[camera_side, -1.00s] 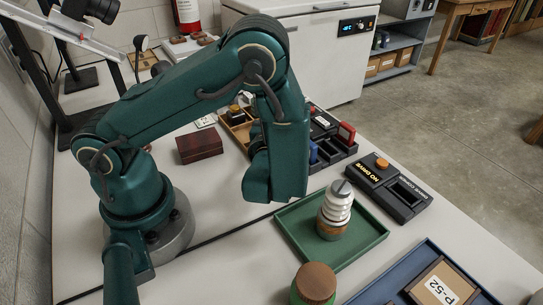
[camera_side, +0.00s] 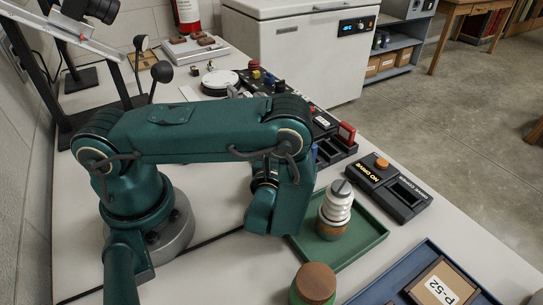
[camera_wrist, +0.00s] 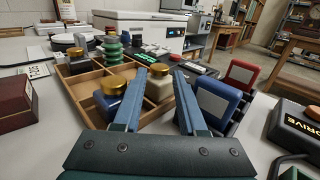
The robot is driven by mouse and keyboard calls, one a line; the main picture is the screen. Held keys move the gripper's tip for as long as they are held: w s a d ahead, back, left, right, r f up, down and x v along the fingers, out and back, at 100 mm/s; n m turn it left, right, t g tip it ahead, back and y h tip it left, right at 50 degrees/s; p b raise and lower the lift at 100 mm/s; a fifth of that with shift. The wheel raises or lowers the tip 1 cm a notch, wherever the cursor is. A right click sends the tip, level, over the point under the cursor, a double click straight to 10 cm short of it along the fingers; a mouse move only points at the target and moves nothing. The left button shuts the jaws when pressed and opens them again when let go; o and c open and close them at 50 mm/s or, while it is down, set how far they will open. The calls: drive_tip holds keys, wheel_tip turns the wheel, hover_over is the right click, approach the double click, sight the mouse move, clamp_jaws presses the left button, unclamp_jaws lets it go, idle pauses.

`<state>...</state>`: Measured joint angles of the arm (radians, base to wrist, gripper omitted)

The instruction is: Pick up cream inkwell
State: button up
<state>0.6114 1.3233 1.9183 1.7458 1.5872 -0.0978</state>
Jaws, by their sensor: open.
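The cream inkwell (camera_wrist: 158,99) has a gold cap and stands in a compartment of a wooden tray (camera_wrist: 85,119), in the wrist view. My gripper (camera_wrist: 160,73) is open, with its two blue fingers reaching forward on either side of the inkwell in the picture. I cannot tell how deep the inkwell sits between them. A dark blue inkwell (camera_wrist: 113,86) with a gold cap stands just left of the left finger. In the side view my arm hides the fingers and the cream inkwell.
A rack with a blue item (camera_wrist: 217,98) and a red item (camera_wrist: 241,74) stands close to the right finger. A dark red box (camera_wrist: 14,101) lies at left. A green tray (camera_side: 372,231) holds a white ribbed object (camera_side: 337,205).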

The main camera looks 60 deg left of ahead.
drive_tip(key=shift+x, duration=2.25)
clamp_jaws()
drive_tip(key=shift+r, duration=0.15)
